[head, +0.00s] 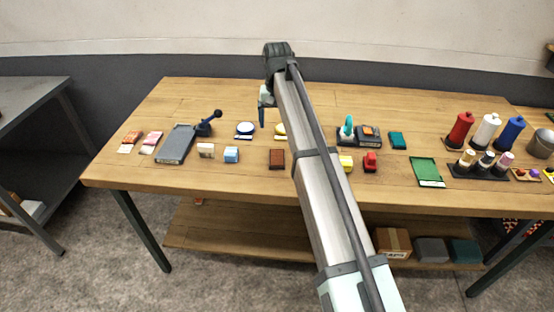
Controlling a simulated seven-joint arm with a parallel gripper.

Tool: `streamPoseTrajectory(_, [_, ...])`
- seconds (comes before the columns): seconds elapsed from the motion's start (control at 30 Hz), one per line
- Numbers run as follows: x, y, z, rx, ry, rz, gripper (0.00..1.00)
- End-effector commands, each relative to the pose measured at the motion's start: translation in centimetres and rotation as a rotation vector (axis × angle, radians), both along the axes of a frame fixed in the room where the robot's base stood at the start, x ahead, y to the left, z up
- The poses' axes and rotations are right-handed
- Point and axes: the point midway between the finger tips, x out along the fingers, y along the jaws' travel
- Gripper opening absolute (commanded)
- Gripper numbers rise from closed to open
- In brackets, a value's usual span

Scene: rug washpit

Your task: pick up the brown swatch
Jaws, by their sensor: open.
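In the head view, a small reddish-brown rectangle (277,159), which looks like the brown swatch, lies on the wooden table just left of my arm. My gripper (262,118) hangs at the far end of the arm, above the table and farther back than the swatch. It is open, small in the picture and partly hidden by my wrist. I see nothing between its fingers. The gripper and the swatch appear apart.
A round blue-and-white item (244,129) lies behind. Spools (462,128) stand at right. The front table strip is clear.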

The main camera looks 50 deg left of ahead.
Motion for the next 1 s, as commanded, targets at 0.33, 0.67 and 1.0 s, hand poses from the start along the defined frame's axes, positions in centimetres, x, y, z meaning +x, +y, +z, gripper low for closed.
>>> streamPoseTrajectory(0.33, [-0.1, -0.2, -4.7, -0.002, 0.001, 0.0, 0.87])
streamPoseTrajectory(0.67, [0.0, -0.1, -8.4, 0.001, 0.001, 0.0, 0.87])
streamPoseTrajectory(1.0, [-0.7, -0.7, -11.5, 0.0, 0.001, 0.0, 0.87])
